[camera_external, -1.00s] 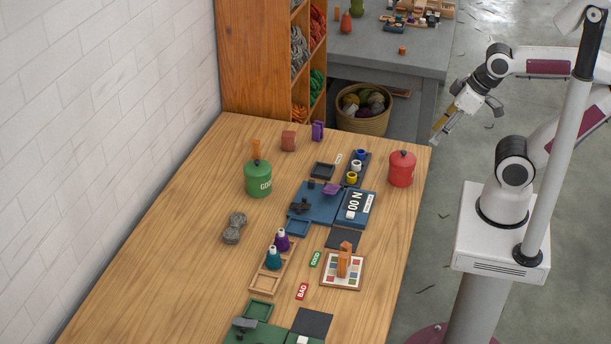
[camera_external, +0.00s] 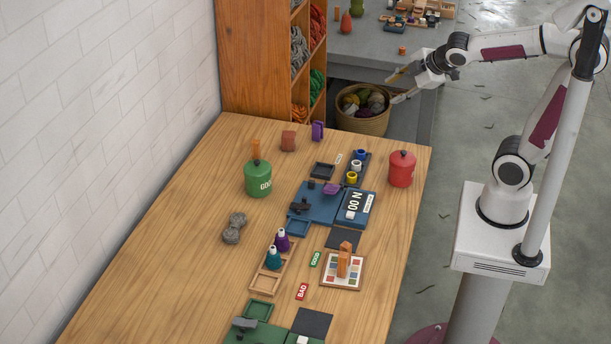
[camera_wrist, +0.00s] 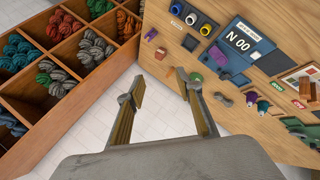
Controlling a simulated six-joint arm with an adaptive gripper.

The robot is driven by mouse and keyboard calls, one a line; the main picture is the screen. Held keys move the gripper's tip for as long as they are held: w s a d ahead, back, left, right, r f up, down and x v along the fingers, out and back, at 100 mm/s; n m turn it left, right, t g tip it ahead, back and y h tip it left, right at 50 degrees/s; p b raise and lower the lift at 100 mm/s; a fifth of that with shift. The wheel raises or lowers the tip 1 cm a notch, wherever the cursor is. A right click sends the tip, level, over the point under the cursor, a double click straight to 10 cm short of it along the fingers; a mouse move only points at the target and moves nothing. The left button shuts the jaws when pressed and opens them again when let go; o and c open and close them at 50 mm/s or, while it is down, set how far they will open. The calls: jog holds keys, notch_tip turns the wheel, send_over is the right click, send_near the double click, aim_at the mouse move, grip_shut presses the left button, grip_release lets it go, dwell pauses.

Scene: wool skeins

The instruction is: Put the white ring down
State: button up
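My gripper (camera_external: 391,90) is open and empty, high beyond the table's far right corner, near the basket in the external view. In the wrist view its two fingers (camera_wrist: 159,78) are wide apart with nothing between them.
The wooden table (camera_external: 180,270) holds a green pot (camera_external: 263,180), a red pot (camera_external: 402,169), a blue board (camera_external: 318,205) and a two-bottle rack (camera_external: 265,283). A wool shelf (camera_external: 255,60) stands at the far end, beside a basket (camera_external: 362,122). The table's left side is mostly clear.

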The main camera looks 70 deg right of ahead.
jog(key=w+d+f+n+t, duration=0.1)
jog(key=w+d+n+t, duration=0.1)
jog(key=w+d+n, duration=0.8)
jog(key=w+d+f+n+t+y, duration=0.1)
jog(key=w+d+f+n+y, duration=0.1)
jog(key=w+d+f+n, duration=0.45)
jog(key=n+y, duration=0.8)
jog(key=n, duration=0.9)
send_near(356, 166)
jog(key=shift+m+g, duration=0.25)
jog(key=shift+g, duration=0.05)
jog(key=w+d+r, duration=0.1)
jog(key=w+d, duration=0.2)
jog(key=w, duration=0.2)
jog(key=w+d+r, duration=0.1)
jog(key=w+d, duration=0.1)
jog(key=w, duration=0.1)
jog(key=shift+d+r, duration=0.35)
jog(key=shift+r, duration=0.05)
jog(key=s+f+n+y, duration=0.1)
jog(key=s, duration=0.1)
jog(key=s+a+f+n+y, duration=0.1)
jog(key=s, duration=0.1)
jog(key=s+a+f+n+y, duration=0.1)
jog(key=s+f+n, duration=0.1)
jog(key=shift+a+g, duration=0.1)
jog(key=shift+g, duration=0.2)
jog(key=shift+s+a+f+n+y, duration=0.15)
jog(key=shift+s+n+y, duration=0.15)
jog(key=shift+s, duration=0.05)
